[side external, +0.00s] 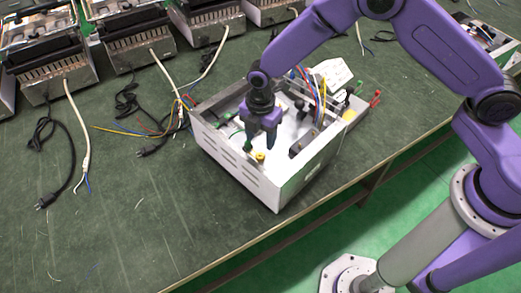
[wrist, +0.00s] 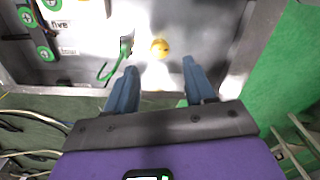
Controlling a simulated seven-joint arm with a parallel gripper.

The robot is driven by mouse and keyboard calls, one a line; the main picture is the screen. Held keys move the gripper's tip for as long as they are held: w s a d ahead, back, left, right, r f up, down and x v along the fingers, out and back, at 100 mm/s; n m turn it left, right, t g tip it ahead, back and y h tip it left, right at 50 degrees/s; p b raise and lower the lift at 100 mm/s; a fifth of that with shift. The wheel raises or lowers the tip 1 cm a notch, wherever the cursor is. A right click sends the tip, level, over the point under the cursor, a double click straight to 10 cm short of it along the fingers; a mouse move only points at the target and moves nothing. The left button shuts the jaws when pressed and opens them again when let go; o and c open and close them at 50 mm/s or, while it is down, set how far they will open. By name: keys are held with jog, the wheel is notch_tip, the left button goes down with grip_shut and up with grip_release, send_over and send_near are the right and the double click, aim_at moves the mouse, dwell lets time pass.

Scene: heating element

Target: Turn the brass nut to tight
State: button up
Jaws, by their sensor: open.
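The brass nut (side external: 260,156) is a small yellow piece on the floor of the open metal box (side external: 262,180), near its front wall. In the wrist view the brass nut (wrist: 159,47) lies ahead of the fingertips, roughly midway between them and apart from both. My gripper (side external: 262,145) points down into the box, above and close to the nut. In the wrist view my gripper (wrist: 157,68) has its two blue fingers spread with nothing between them. A green wire with a dark end (wrist: 113,62) lies left of the nut.
Green terminals (wrist: 40,30) sit on the box floor at left in the wrist view. The box walls surround the work closely. Colored wires (side external: 312,90) rise at the back. Other units (side external: 135,38) and loose cables (side external: 75,130) lie on the green table.

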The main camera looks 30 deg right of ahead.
aim_at(261, 155)
notch_tip(261, 155, down, 6)
jog(key=shift+f, duration=0.25)
jog(key=shift+c, duration=0.3)
grip_shut()
